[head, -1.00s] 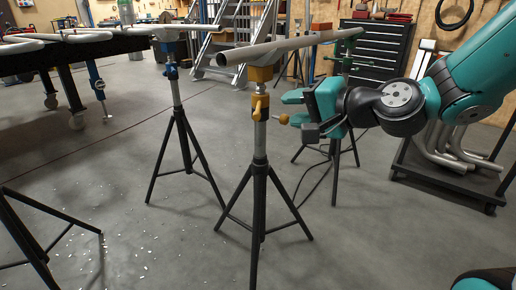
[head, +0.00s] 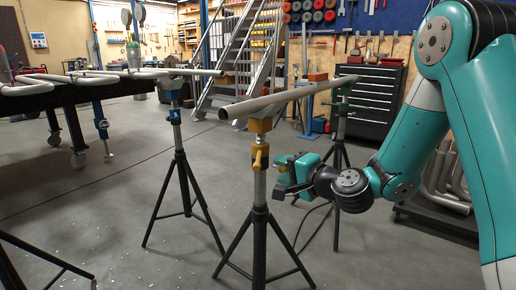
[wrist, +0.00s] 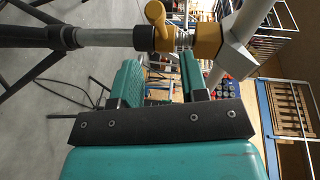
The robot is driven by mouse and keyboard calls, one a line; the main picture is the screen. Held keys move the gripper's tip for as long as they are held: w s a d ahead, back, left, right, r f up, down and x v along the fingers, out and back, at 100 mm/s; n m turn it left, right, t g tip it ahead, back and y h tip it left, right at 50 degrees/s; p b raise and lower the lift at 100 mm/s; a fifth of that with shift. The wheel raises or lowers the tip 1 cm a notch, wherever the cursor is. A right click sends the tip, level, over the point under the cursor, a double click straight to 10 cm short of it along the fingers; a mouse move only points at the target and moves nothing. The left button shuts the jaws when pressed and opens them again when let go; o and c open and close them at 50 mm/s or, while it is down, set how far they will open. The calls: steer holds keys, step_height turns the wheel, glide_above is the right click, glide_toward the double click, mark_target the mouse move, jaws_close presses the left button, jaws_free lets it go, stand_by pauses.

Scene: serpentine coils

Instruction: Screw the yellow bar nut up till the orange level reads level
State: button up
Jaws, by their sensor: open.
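The yellow bar nut (head: 260,157) sits on the post of the nearest black tripod stand, below the stand's yellow head (head: 262,124). In the wrist view the bar nut (wrist: 157,32), with its rounded bar end, lies across the top, with the threaded post beside it. My gripper (head: 280,180) is to the right of the post and slightly below the nut in the head view. In the wrist view my gripper (wrist: 158,72) is open, its two green jaws apart with nothing between them, short of the nut. I cannot make out the orange level.
A grey pipe (head: 290,96) rests across the near stand and a green-headed stand (head: 342,100) behind. A blue-collared stand (head: 176,116) stands left. A black tool chest (head: 368,98) and stairs (head: 238,60) are behind. The grey floor between the stands is clear.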

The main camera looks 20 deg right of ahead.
mark_target(258, 159)
steer(key=p+x, duration=0.3)
steer(key=x, duration=0.1)
steer(key=p+x, duration=0.3)
steer(key=x, duration=0.2)
steer(key=shift+w+r+p, duration=0.1)
steer(key=shift+r+p, duration=0.1)
steer(key=shift+p, duration=0.1)
steer(key=shift+w+a+f, duration=0.2)
steer(key=shift+w+f, duration=0.05)
steer(key=shift+w, duration=0.2)
jaws_close()
